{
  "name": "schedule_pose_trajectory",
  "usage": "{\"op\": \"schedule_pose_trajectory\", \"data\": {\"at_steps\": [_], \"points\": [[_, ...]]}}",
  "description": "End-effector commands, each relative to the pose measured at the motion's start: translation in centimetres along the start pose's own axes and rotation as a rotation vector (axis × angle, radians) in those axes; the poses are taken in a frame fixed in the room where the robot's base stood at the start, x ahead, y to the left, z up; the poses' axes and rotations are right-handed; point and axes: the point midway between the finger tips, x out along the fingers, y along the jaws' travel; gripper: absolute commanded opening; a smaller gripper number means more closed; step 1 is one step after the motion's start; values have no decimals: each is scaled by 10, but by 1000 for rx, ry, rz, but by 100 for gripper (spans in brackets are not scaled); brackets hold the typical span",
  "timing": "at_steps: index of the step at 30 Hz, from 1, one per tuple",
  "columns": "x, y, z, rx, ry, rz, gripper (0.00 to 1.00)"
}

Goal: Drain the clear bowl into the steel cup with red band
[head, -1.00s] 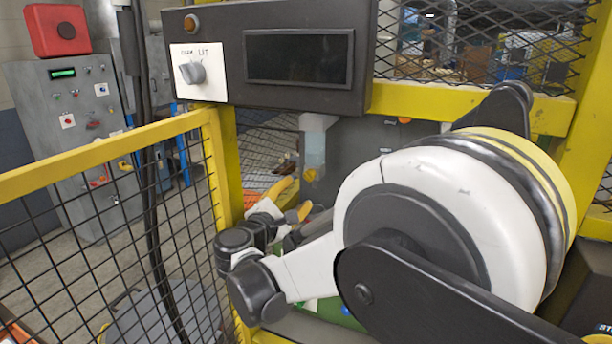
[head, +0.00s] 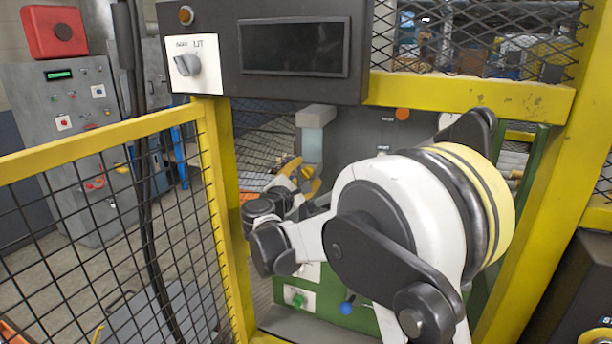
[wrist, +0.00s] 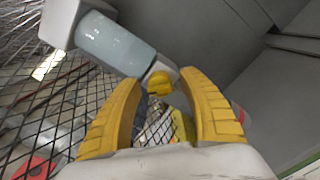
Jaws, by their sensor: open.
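The clear bowl (wrist: 115,42) hangs tilted at the upper left in the wrist view, under a pale grey housing. It also shows in the head view (head: 312,144). A yellow drain knob (wrist: 162,79) is at its lower end. My gripper (wrist: 158,84) is open, its two yellow fingers spread on either side of the knob, with gaps visible. In the head view my gripper (head: 301,178) is just below the bowl, partly behind my arm. A small red-banded pale edge (wrist: 238,112) shows behind the right finger; it may be the steel cup, mostly hidden.
A yellow-framed mesh fence (head: 105,220) stands at the left. A dark control box with a knob (head: 295,48) hangs above the opening. A green cabinet front with buttons (head: 350,318) lies below. In the wrist view, mesh is close at left and a grey panel (wrist: 215,45) at right.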

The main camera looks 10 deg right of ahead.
Motion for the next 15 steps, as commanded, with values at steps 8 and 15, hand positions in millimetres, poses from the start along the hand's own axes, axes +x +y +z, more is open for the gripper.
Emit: {"op": "schedule_pose_trajectory", "data": {"at_steps": [8,15], "points": [[0,0,0,0,0,0,9],[0,0,0,1,0,0,0]]}}
